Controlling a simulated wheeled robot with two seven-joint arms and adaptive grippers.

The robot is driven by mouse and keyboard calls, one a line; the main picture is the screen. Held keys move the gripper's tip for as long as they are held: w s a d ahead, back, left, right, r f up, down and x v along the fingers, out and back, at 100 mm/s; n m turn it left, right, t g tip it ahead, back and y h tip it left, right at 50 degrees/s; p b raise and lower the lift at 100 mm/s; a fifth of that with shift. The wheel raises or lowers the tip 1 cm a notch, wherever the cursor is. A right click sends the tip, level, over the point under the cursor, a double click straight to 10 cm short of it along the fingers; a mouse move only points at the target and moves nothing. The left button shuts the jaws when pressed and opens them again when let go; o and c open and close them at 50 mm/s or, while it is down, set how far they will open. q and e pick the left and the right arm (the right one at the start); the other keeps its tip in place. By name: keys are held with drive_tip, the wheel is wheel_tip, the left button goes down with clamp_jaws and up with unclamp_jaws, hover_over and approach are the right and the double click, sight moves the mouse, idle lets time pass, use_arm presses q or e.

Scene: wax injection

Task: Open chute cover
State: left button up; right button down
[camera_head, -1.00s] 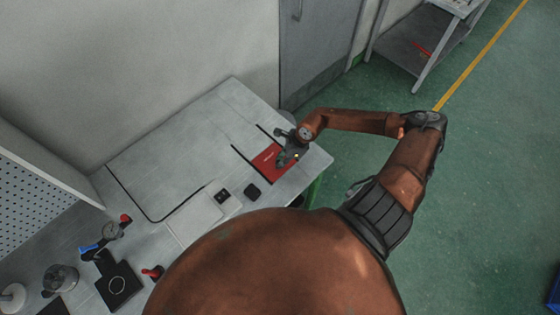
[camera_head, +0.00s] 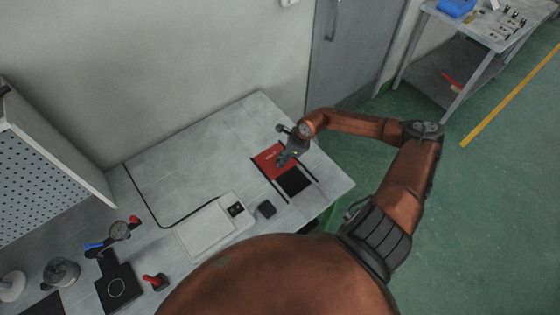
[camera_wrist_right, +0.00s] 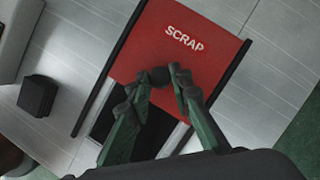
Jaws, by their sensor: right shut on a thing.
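The red chute cover (camera_head: 268,162) lies flat between two dark rails on the table. It also shows in the right wrist view (camera_wrist_right: 185,40), marked SCRAP. A dark square opening (camera_head: 294,181) is uncovered on its near right side. My right gripper (camera_head: 284,161) is over the cover's near edge. In the right wrist view its green fingers (camera_wrist_right: 158,86) are shut on a small black knob (camera_wrist_right: 160,75) at that edge. The fingers and hand hide part of the opening (camera_wrist_right: 105,120). My left gripper is not in view.
A small dark block (camera_head: 266,208) and a pale flat device (camera_head: 212,229) sit left of the chute. A dial gauge stand (camera_head: 118,285) and a red-handled item (camera_head: 155,281) are at the lower left. The table's back middle is mostly clear.

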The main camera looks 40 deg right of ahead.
drive_tip(key=c, duration=1.7)
unclamp_jaws()
drive_tip(key=shift+c, duration=0.2)
drive_tip(key=v, duration=1.2)
